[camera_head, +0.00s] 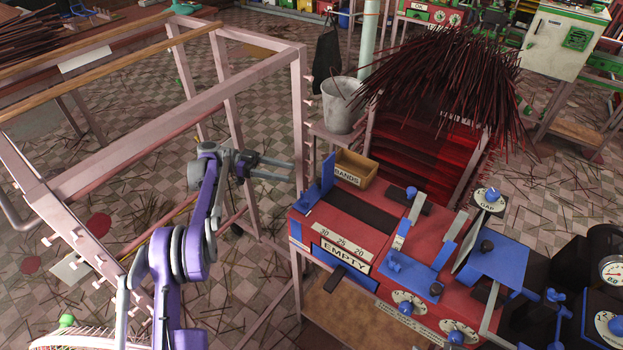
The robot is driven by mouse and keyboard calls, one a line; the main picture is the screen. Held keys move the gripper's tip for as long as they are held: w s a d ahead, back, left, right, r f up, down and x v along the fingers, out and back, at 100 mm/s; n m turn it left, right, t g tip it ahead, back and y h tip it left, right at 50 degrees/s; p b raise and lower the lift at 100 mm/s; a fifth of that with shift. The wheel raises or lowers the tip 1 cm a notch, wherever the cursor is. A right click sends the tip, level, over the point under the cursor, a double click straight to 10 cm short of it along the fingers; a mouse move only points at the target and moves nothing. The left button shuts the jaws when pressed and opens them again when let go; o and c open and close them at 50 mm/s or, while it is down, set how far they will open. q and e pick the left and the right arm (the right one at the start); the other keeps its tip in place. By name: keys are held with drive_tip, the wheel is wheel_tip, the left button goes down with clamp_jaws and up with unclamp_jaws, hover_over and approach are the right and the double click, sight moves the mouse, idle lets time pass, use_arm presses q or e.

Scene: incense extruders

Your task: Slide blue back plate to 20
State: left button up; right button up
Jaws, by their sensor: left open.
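The red extruder machine (296,222) has a dark channel on top. A blue plate (327,173) stands upright at the channel's far left end, with a blue strip (308,199) beside it. I take this to be the back plate. A white scale (341,241) on the front edge reads 30, 25, 20 from left to right. The plate is on the 30 side of the scale. My left gripper (290,170) is open and empty, left of the blue plate and apart from it, with its fingers pointing right. My right gripper is not in view.
A pale pink metal frame (299,110) stands close to my left gripper. A box labelled BANDS (355,172) sits behind the channel, and a grey bucket (340,112) stands further back. Blue levers and dials (409,303) crowd the machine's right side. An EMPTY sign (344,258) is on its front.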

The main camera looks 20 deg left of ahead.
use_arm(q)
drive_tip(key=shift+m+h, duration=0.5)
drive_tip(key=shift+m, duration=0.2)
drive_tip(key=d, duration=0.6)
drive_tip(key=d+f, duration=0.1)
drive_tip(key=d, duration=0.1)
drive_tip(key=shift+w+d, duration=0.1)
drive_tip(key=shift+d, duration=0.3)
clamp_jaws()
idle(0.6)
